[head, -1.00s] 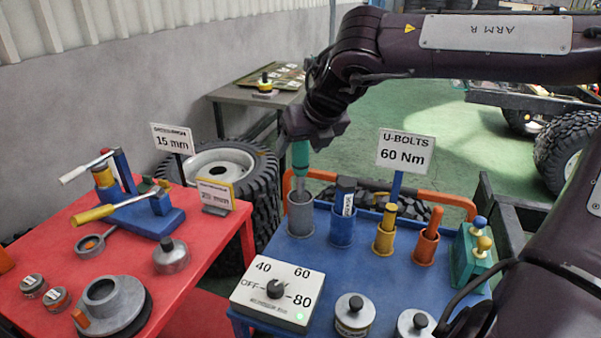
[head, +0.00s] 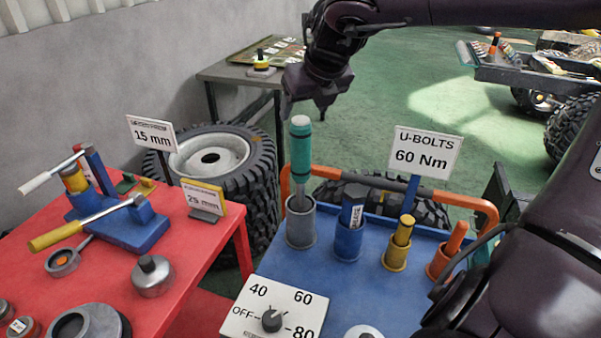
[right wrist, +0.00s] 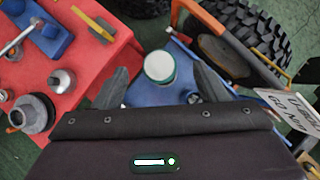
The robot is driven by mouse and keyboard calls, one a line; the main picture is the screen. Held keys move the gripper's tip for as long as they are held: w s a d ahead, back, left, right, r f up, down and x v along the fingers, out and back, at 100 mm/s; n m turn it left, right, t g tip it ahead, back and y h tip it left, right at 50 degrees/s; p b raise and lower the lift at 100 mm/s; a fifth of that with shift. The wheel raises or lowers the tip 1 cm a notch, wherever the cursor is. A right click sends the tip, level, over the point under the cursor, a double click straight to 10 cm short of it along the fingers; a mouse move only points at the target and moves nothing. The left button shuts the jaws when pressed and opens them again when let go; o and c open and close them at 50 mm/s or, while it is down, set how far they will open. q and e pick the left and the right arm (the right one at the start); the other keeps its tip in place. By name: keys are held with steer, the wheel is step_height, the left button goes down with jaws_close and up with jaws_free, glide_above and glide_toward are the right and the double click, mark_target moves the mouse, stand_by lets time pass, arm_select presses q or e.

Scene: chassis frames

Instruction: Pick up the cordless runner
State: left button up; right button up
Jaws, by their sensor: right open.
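A tool with a teal handle and a pale top (head: 300,160) stands upright in a grey cup (head: 300,232) on the blue table; it is likely the cordless runner, though no label on it can be read. My right gripper (head: 306,108) is open and empty, pointing down just above the tool's top. In the right wrist view the round pale top (right wrist: 160,67) shows between the two spread fingers, apart from both. My left gripper is not in view.
An orange rail (head: 440,196) edges the blue table. A dial box (head: 272,312) is in front; a red table (head: 190,262) is left.

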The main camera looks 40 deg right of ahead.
mark_target(302, 120)
steer(key=shift+w+a+f+p, duration=0.15)
steer(key=shift+f+p, duration=0.15)
steer(key=shift+f, duration=0.5)
steer(key=x, duration=0.4)
steer(key=shift+s+p, duration=0.2)
steer(key=shift+p, duration=0.2)
steer(key=shift+w+f, duration=0.15)
steer(key=shift+f, duration=0.1)
steer(key=shift+r, duration=0.1)
steer(key=shift+c, duration=0.5)
jaws_close()
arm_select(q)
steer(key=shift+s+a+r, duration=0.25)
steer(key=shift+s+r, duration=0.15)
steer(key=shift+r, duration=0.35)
arm_select(e)
steer(key=shift+r, duration=0.1)
